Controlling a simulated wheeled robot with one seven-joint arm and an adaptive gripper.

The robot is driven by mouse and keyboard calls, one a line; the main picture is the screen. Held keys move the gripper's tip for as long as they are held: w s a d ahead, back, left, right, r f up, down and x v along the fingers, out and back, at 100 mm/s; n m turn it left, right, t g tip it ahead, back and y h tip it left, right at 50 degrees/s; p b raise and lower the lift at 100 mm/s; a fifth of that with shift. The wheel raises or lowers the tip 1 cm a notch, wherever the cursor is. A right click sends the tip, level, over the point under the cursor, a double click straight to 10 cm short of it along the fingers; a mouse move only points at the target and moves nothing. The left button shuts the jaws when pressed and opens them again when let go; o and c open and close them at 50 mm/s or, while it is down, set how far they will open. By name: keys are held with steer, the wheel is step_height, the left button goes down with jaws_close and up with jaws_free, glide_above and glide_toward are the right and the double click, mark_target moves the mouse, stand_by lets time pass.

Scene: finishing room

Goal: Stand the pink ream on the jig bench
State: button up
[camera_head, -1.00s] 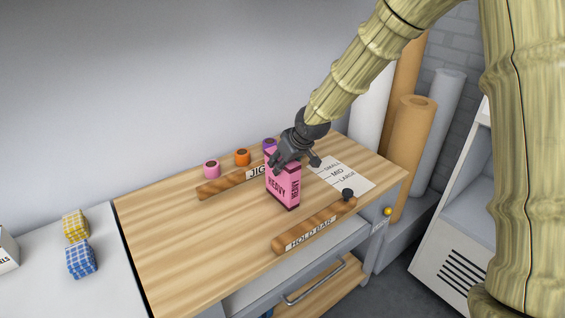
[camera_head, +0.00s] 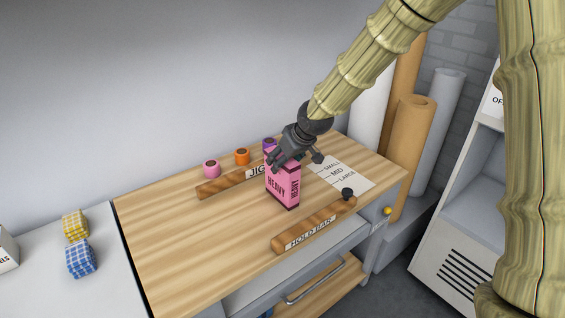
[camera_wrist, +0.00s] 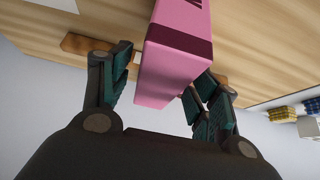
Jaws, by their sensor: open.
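The pink ream (camera_head: 283,187), with dark bands and the words HEAVY and LEGAL, stands upright on the wooden top of the jig bench (camera_head: 170,240). My gripper (camera_head: 293,158) is at the ream's upper end, with its fingers open. In the wrist view the pink ream (camera_wrist: 172,62) lies between the two spread fingers of my gripper (camera_wrist: 160,92), with a gap at the left finger. The right finger is close to the ream; I cannot tell whether it touches.
A wooden jig bar (camera_head: 222,186) lies behind the ream, and a hold bar (camera_head: 310,228) with a dark knob lies in front. Pink (camera_head: 212,169), orange (camera_head: 242,157) and purple (camera_head: 269,144) rolls stand at the back. A size card (camera_head: 340,174) lies right.

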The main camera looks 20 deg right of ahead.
steer(key=v, duration=1)
steer(key=shift+r, duration=0.15)
steer(key=shift+s, duration=0.1)
